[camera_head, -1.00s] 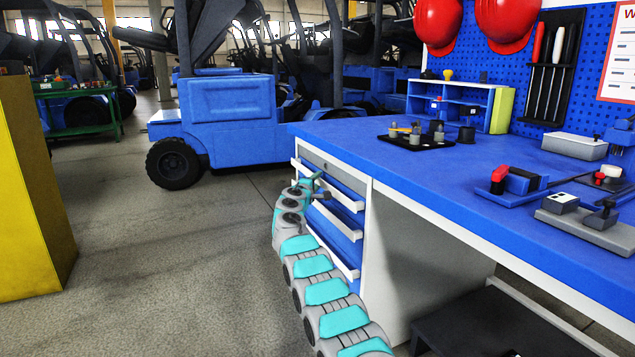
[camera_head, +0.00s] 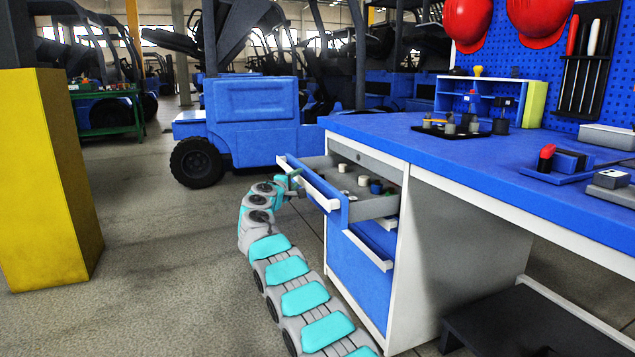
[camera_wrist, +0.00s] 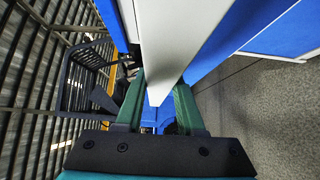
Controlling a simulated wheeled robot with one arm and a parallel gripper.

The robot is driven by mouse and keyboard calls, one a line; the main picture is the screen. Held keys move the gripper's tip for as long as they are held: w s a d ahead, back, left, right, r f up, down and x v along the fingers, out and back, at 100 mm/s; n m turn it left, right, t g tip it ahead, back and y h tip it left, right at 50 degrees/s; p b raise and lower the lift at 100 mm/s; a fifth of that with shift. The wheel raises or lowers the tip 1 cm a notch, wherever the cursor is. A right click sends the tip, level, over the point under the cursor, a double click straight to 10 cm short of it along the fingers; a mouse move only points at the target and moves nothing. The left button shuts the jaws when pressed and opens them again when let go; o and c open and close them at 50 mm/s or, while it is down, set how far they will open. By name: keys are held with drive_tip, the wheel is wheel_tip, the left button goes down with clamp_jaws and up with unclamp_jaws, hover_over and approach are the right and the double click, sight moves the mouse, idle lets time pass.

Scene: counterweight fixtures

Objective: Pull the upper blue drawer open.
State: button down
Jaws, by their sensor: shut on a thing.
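The upper blue drawer (camera_head: 345,211) of the workbench stands pulled out in the head view, with several small white, blue and dark items inside. Its white handle bar (camera_head: 315,186) runs along the front. My gripper (camera_head: 293,178) is at the far left end of this handle. In the wrist view, the green fingers of my gripper (camera_wrist: 168,105) lie on either side of the white handle (camera_wrist: 165,50) and are shut on it. The contact itself is partly hidden in the head view.
A lower blue drawer (camera_head: 359,275) with a white handle is below. The blue bench top (camera_head: 430,143) carries a black tray (camera_head: 450,130) and fixtures. A yellow pillar (camera_head: 50,180) stands at left, a blue forklift (camera_head: 250,115) behind. The floor between is clear.

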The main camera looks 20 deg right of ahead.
drive_tip(key=a+p, duration=0.6)
drive_tip(key=a, duration=1.3)
drive_tip(key=shift+s+p, duration=0.3)
drive_tip(key=shift+s, duration=0.05)
drive_tip(key=shift+f, duration=0.1)
drive_tip(key=c, duration=0.5)
unclamp_jaws()
drive_tip(key=shift+b+v, duration=1.25)
drive_tip(key=shift+v, duration=2.65)
